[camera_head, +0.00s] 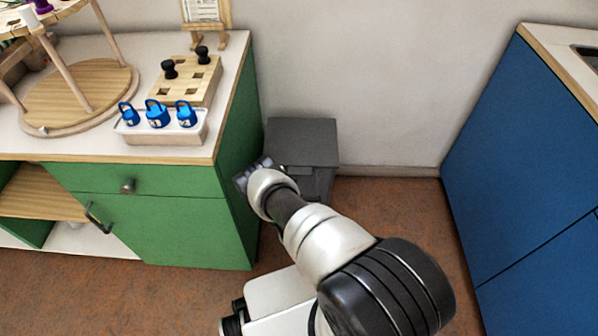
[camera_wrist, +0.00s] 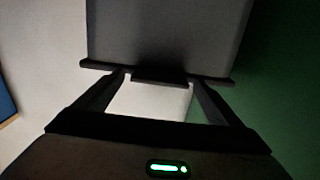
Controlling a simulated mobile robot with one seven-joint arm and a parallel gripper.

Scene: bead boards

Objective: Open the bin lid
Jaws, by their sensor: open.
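The grey bin (camera_head: 321,184) stands on the floor against the back wall, right of the green cabinet. Its grey lid (camera_head: 302,138) looks shut in the head view. My gripper (camera_head: 246,174) is at the bin's front left, close to the cabinet's side. In the wrist view, my gripper (camera_wrist: 158,76) is open, with its fingertips near a dark rim of the bin (camera_wrist: 165,35). A short dark tab (camera_wrist: 160,77) on that rim lies between the fingers. Nothing is held. Whether the fingers touch the rim cannot be told. My arm hides part of the bin's front.
The green cabinet (camera_head: 180,232) stands close on the left. A tray (camera_head: 163,138) with blue padlocks and a wooden peg board (camera_head: 185,85) sit on its top. Blue cabinets (camera_head: 525,150) stand at the right. The brown floor (camera_head: 395,210) between is clear.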

